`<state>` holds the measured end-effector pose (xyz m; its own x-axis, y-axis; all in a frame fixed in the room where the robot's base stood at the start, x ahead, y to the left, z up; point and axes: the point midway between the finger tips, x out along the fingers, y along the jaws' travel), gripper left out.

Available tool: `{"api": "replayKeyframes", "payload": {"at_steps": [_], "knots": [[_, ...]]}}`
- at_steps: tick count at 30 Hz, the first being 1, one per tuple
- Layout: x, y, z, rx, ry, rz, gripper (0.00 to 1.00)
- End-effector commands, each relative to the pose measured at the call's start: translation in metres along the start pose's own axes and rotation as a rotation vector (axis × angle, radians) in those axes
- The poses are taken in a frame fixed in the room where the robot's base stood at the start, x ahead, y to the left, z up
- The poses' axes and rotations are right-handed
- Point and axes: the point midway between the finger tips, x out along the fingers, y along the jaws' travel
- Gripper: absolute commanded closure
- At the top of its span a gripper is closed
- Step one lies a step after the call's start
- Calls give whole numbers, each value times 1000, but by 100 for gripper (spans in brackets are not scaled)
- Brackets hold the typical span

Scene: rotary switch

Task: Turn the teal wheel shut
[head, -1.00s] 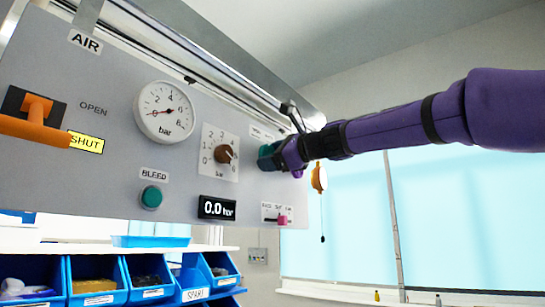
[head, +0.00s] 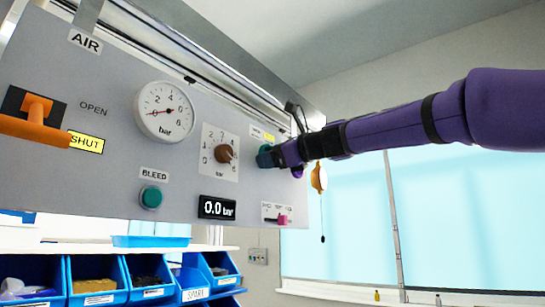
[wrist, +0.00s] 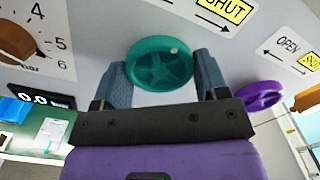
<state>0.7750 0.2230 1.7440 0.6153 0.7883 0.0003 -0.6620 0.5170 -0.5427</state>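The teal wheel (wrist: 160,64) is a small round spoked handwheel on the grey panel. In the head view it shows partly, at the end of my arm (head: 265,157). My gripper (wrist: 160,75) has one grey finger on each side of the wheel, close to its rim. I cannot tell whether the fingers press on the rim. A yellow SHUT label (wrist: 226,9) with an arrow pointing right is above the wheel.
A purple wheel (wrist: 258,95) is close to the right of my gripper, with its own OPEN and SHUT label (wrist: 292,50). A brown knob (wrist: 15,42) is to the left. The panel also carries a gauge (head: 165,111), an orange lever (head: 35,117) and a green button (head: 151,197).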

Motion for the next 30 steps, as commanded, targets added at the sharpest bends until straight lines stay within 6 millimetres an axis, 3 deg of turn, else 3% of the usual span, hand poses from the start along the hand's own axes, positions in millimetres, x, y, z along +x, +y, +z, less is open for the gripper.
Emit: {"api": "replayKeyframes", "payload": {"at_steps": [1, 3, 14, 30], "knots": [[1, 1, -3, 3, 3, 4, 24], [1, 1, -2, 3, 3, 4, 8], [-4, 0, 0, 0, 1, 1, 8], [-92, 0, -1, 0, 3, 1, 8]]}}
